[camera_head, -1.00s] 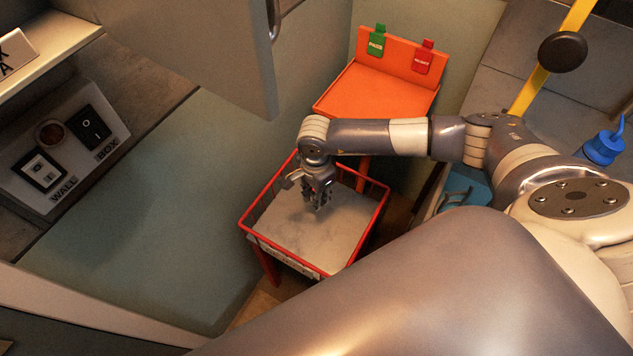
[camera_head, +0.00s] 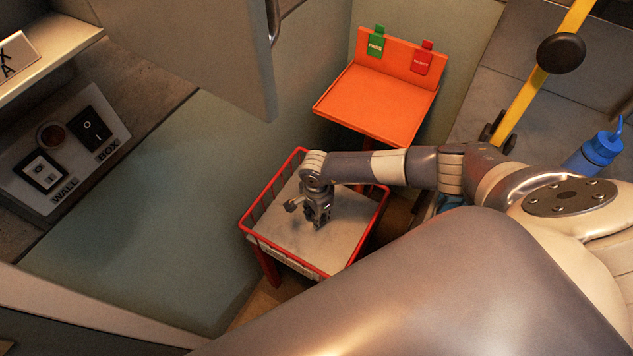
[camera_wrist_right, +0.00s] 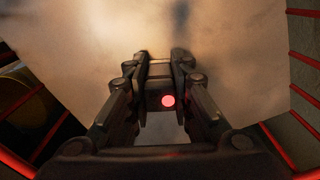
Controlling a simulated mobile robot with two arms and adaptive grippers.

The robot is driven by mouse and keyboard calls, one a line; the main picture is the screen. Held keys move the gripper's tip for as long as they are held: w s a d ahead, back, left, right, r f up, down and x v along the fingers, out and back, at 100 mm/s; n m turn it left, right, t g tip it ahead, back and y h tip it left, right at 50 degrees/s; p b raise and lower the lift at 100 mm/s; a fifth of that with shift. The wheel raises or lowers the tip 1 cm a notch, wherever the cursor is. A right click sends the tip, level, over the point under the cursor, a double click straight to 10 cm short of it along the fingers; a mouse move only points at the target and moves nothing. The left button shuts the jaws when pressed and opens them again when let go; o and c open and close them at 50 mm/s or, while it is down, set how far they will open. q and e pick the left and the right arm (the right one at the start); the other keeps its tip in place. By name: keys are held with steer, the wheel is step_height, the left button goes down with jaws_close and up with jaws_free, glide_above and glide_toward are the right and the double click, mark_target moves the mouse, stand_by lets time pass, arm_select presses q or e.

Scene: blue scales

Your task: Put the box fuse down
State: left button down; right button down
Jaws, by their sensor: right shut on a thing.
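My right gripper (camera_head: 320,222) is inside the red wire basket (camera_head: 258,256), low over its pale bottom sheet (camera_head: 345,225). In the wrist view the fingers of my right gripper (camera_wrist_right: 160,68) are closed on a small dark block, the box fuse (camera_wrist_right: 158,88). A bright red dot shows there between the fingers. In the head view the fuse cannot be made out under the gripper. My left gripper is not in view.
Behind the basket stands an orange tray (camera_head: 375,105) with a green PASS tag (camera_head: 376,43) and a red tag (camera_head: 422,58). A switch panel (camera_head: 62,150) marked WALL and BOX is at left. A blue bottle (camera_head: 600,148) is at right. The sheet around my gripper is clear.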

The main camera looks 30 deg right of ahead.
steer(key=shift+f, duration=0.1)
steer(key=shift+f+b, duration=0.15)
steer(key=shift+b, duration=0.15)
steer(key=c, duration=1.4)
jaws_free()
steer(key=shift+c, duration=0.2)
steer(key=shift+r+p, duration=0.35)
step_height(320, 180, up, 12)
steer(key=shift+f, duration=0.1)
